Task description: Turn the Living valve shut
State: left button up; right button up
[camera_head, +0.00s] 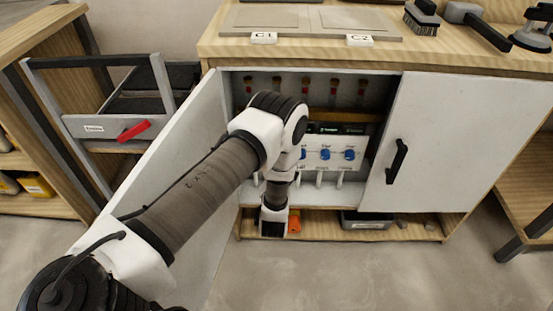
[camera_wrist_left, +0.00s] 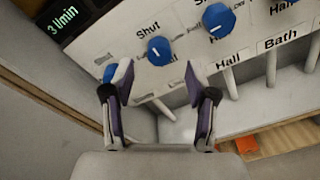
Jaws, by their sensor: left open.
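The valve panel stands inside the open cabinet. In the head view its blue knobs (camera_head: 325,154) show right of my left arm, and the arm hides the panel's left part. In the left wrist view one blue knob (camera_wrist_left: 160,51) is beyond and between the fingertips. Another blue knob (camera_wrist_left: 218,20) is up to the right, and a third (camera_wrist_left: 111,72) is partly behind the left finger. "Shut", "Hall" and "Bath" are readable; no Living label is readable. My left gripper (camera_wrist_left: 155,85) is open and empty, apart from the middle knob. My right gripper is not in view.
A green flow display (camera_wrist_left: 60,20) reads 3 l/min. White pipes (camera_head: 320,178) hang below the panel. The open left cabinet door (camera_head: 165,165) stands beside my arm; the right door (camera_head: 440,140) covers the right side. An orange object (camera_head: 294,222) lies on the low shelf.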

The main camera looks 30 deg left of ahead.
pick_arm(q)
jog(key=v, duration=0.7)
jog(key=shift+s+d, duration=0.15)
jog(key=shift+s, duration=0.1)
jog(key=shift+w+r, duration=0.1)
